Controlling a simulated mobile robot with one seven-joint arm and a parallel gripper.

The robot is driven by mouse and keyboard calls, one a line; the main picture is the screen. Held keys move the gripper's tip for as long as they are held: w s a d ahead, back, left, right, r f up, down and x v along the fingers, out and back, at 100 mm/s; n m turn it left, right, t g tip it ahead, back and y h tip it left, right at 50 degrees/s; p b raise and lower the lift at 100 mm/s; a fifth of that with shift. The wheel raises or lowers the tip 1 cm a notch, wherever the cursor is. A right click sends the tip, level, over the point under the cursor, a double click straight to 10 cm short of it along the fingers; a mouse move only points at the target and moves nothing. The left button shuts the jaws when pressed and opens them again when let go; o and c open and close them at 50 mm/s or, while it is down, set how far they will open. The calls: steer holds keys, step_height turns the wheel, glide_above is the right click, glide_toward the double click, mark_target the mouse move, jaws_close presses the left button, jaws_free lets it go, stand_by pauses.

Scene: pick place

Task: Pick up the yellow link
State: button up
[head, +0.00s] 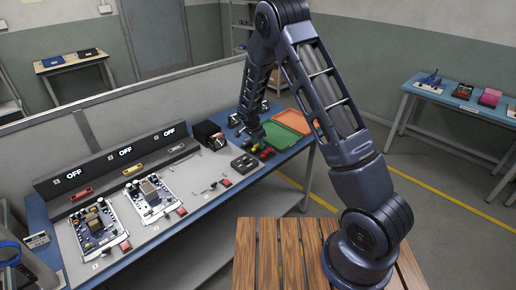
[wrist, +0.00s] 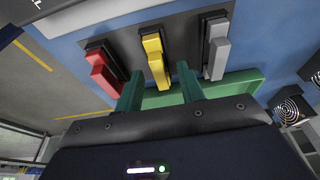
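The yellow link (wrist: 155,60) stands in a black holder in the wrist view, between a red link (wrist: 101,70) on the left and a grey link (wrist: 217,55) on the right. My gripper (wrist: 158,78) has its two green fingers apart, with nothing held between them. The yellow link lies ahead of the gap between the fingertips. Whether the fingers reach around its sides is unclear. In the head view my gripper (head: 254,140) is low over the far part of the workbench, and the links there are too small to tell clearly.
A green tray (head: 279,136) and an orange tray (head: 297,121) lie beside the gripper on the blue workbench (head: 190,222). A black tray with round parts (head: 245,164) is close by. Circuit boards (head: 98,228) and an OFF panel fill the left.

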jaws_close()
steer(key=shift+r, duration=0.1)
step_height(320, 180, up, 21)
stand_by(0.8)
steer(key=shift+r, duration=0.3)
steer(key=shift+r, duration=0.7)
steer(key=shift+r, duration=0.2)
steer(key=shift+a, duration=0.1)
